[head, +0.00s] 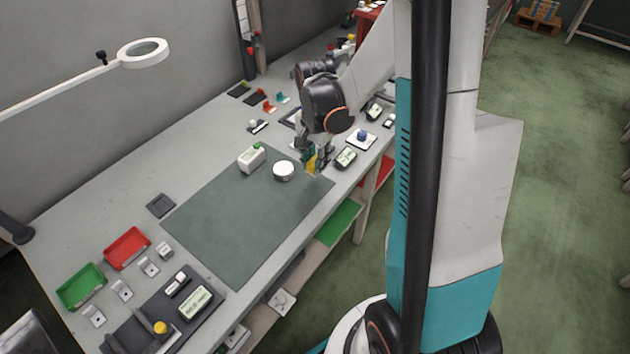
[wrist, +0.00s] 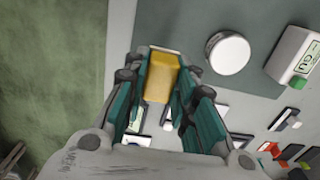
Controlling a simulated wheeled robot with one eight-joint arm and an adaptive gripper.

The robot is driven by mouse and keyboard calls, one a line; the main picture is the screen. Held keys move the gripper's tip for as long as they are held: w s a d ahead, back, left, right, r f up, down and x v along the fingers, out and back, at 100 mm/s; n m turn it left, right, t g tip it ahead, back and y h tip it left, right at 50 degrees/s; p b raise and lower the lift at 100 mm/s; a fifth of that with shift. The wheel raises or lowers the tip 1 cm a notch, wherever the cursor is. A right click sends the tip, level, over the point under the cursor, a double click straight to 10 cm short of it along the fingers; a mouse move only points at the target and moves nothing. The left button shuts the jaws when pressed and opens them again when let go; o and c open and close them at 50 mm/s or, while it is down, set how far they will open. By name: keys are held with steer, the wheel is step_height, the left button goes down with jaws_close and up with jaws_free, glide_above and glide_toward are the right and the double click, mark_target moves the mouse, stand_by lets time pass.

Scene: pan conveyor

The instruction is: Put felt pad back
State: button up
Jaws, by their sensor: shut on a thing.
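My gripper (wrist: 158,95) is shut on a yellow block (wrist: 160,77), its fingers on either side of it. In the head view the yellow block (head: 311,164) shows under the wrist, near the far right corner of the green-grey mat (head: 235,225). I cannot tell whether it touches the table. A small dark grey square pad (head: 160,206) lies flat on the table, left of the mat. I cannot tell for sure which of these is the felt pad.
A round white-topped tin (head: 284,171) and a white bottle (head: 251,158) with a green mark stand by the gripper, on the mat's far part. A meter (head: 345,158) lies to the right. Red (head: 127,248) and green (head: 80,287) trays stand at the near left. The mat's middle is clear.

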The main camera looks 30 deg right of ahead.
mark_target(315, 184)
steer(key=shift+f+b, duration=0.95)
steer(key=shift+f, duration=2.15)
steer(key=shift+f, duration=0.1)
steer(key=o, duration=0.9)
steer(key=shift+o, duration=0.2)
step_height(315, 184, up, 12)
steer(key=p, duration=0.4)
